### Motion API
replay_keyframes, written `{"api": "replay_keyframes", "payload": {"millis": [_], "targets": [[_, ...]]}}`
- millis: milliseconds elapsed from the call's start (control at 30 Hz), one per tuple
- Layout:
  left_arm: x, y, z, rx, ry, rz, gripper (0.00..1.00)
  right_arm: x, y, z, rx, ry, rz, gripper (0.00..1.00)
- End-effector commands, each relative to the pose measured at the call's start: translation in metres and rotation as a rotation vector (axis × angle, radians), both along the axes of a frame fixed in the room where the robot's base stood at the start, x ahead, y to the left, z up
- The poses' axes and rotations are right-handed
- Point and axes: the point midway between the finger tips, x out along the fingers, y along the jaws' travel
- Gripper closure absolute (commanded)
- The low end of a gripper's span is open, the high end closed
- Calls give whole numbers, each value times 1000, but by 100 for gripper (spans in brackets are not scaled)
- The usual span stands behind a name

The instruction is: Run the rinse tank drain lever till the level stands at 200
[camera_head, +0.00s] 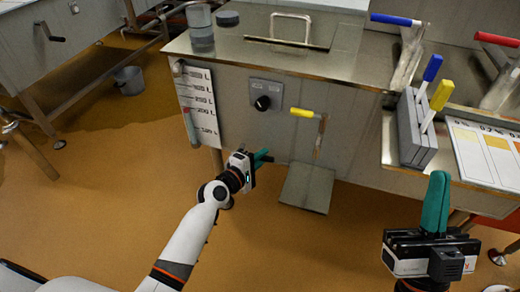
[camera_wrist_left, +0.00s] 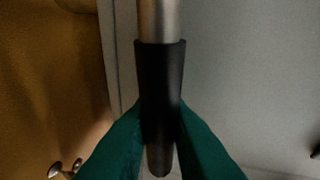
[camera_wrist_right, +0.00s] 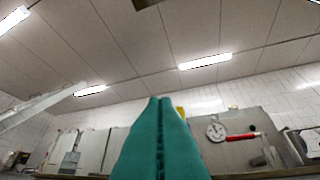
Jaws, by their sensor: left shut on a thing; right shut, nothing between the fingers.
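The rinse tank is the steel cabinet (camera_head: 345,150) with a white level scale (camera_head: 203,92) on its front. A sight tube (camera_head: 187,122) runs along the scale's left side, reddish in its lower part. The reddish top looks near the 200 mark, but is too small to read exactly. My left gripper (camera_head: 262,158) is low in front of the tank. In the left wrist view it is shut on the black grip (camera_wrist_left: 160,90) of a metal rod, apparently the drain lever. My right gripper (camera_head: 436,200) is shut and empty, pointing up at the right.
A black knob (camera_head: 262,103) and a yellow-handled lever (camera_head: 308,113) are on the tank front. A grey block (camera_head: 412,140) holds blue- and yellow-handled tools on the right bench. A bucket (camera_head: 129,80) stands at the back left. The floor at the left is open.

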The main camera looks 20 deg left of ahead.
Motion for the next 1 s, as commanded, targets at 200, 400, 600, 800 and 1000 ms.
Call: {"api": "replay_keyframes", "payload": {"millis": [200, 400, 600, 800, 1000], "targets": [[0, 0, -5, 82, 0, 1, 100, 27, 3, -21, -69, 228, -13, 100], [0, 0, -9, 120, -2, -1, 100, 38, 4, -36, -100, 335, -17, 100], [0, 0, -11, 130, -2, -1, 100, 40, 4, -40, -107, 362, -18, 100], [-1, 0, -11, 131, -2, -1, 100, 40, 4, -40, -107, 361, -18, 100], [0, 0, -11, 129, -2, 0, 62, 40, 4, -40, -107, 361, -18, 100]]}}
